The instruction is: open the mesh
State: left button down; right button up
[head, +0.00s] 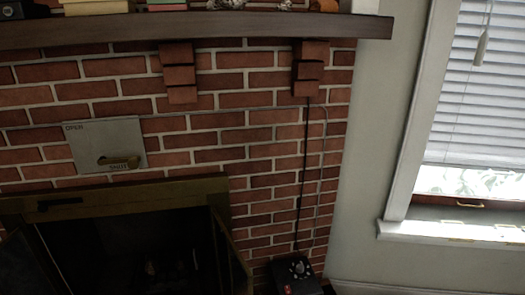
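The fireplace opening shows at the bottom left, inside a dull brass frame (110,194). A dark panel (232,258) stands angled out at the right side of the opening, and another dark panel (30,262) is at the left side. The inside of the opening (150,245) is very dark, and I cannot make out the mesh clearly. The lower part of the opening is cut off by the picture's edge. Neither of my grippers is in view.
A metal plate (105,145) marked OPEN and SHUT, with a brass handle, is on the brick wall. A wooden mantel (200,28) with objects runs above. A black box (296,275) with cords sits right of the fireplace. A window (475,110) is at the right.

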aim_at(187, 210)
jog(key=l+u, duration=0.1)
jog(key=u, duration=0.6)
jog(key=i+l+u, duration=0.25)
jog(key=l, duration=0.45)
jog(key=l+u, duration=0.25)
jog(key=l, duration=0.4)
jog(key=i+l+u, duration=0.25)
jog(key=l, duration=0.5)
jog(key=k, duration=0.1)
